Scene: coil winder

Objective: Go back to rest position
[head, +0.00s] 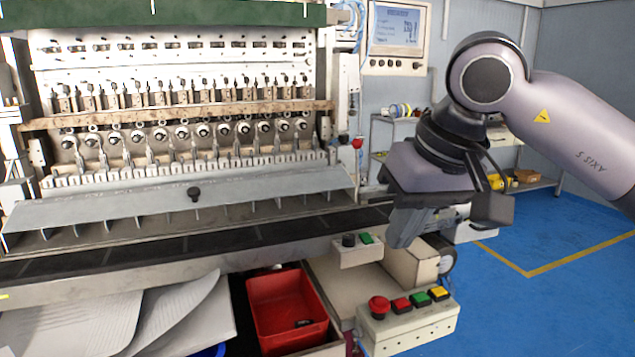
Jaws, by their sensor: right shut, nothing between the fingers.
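My right arm comes in from the right, and its right gripper (404,232) hangs in front of the right end of the coil winder (190,190). The gripper is shut and holds nothing. It appears above the button box, apart from it; its exact distance from the machine is hard to tell. My left gripper is not in view. The coil winder has a row of spindles behind a long sloped metal cover. The gripper and wrist hide part of the machine's right end.
A button box (405,328) with a red mushroom button stands below the gripper. A red bin (290,308) sits at the lower middle, beside light sheets (85,325). A monitor (396,38) and a shelf (535,186) are behind. Blue floor at right is clear.

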